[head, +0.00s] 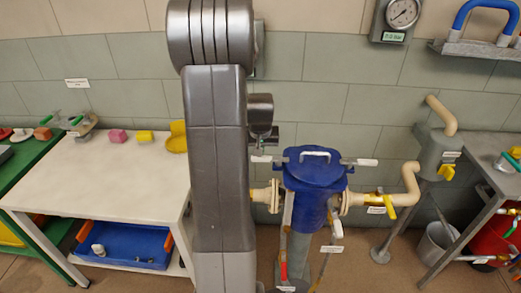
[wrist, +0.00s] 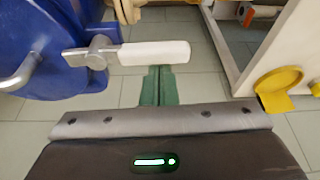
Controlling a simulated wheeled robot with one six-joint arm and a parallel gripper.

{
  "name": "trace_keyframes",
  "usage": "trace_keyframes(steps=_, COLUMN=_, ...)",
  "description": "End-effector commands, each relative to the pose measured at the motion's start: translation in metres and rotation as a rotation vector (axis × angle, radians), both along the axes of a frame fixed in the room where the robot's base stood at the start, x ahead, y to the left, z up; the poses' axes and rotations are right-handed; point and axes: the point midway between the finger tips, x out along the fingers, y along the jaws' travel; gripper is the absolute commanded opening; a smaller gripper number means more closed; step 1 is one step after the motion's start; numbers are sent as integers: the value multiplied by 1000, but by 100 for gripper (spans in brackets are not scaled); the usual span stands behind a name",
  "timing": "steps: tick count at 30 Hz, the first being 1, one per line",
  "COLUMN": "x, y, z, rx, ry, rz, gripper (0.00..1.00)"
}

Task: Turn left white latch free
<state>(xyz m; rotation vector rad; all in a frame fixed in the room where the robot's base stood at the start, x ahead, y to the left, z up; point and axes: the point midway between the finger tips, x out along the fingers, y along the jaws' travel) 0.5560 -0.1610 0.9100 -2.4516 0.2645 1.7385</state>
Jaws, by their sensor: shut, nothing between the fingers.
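The blue vessel (head: 312,185) has a lid with a grey handle and a white-gripped latch on each side. The left white latch (head: 262,159) sticks out to the left, partly behind my arm. In the wrist view the white latch (wrist: 155,54) lies level, joined by a grey metal pivot to the blue vessel (wrist: 40,45). My gripper (wrist: 158,72) is shut, its green fingers together and empty. The fingertips appear just below the white grip in the picture; whether they touch it I cannot tell. The right white latch (head: 362,162) sticks out to the right.
Flanged cream pipes (head: 352,198) leave the vessel's sides. A white table (head: 100,175) stands to the left, with a yellow scoop-like bowl (head: 177,137) near its edge; the bowl (wrist: 277,88) also shows in the wrist view. A grey bench (head: 480,165) stands to the right.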

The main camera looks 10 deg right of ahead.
Motion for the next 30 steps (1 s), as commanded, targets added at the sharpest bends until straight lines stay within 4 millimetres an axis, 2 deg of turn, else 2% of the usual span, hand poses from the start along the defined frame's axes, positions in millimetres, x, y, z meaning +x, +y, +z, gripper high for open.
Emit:
trace_keyframes(steps=8, x=-4, y=2, z=0, rx=0, ry=1, rz=60, gripper=0)
trace_keyframes(steps=14, x=-11, y=4, z=-1, rx=0, ry=-1, rz=174, gripper=0)
trace_keyframes(steps=30, x=-42, y=5, z=-3, rx=0, ry=-2, rz=679, gripper=0)
